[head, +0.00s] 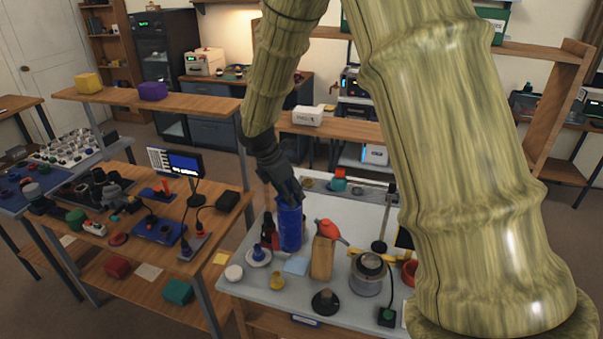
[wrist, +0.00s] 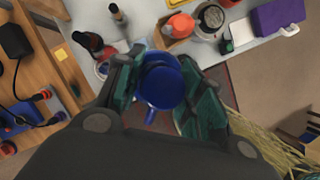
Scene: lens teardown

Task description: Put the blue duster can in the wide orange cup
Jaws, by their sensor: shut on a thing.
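The blue duster can (head: 290,228) is upright under my gripper (head: 289,198), near the left part of the grey worktable. My gripper is shut on its top. In the wrist view the can (wrist: 161,86) sits between both fingers of my gripper (wrist: 160,95). I cannot tell whether its base touches the table. An orange-red cup (head: 409,274) shows at the table's right side, partly hidden by my arm; it seems to be the wide orange cup. Its inside is hard to see.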

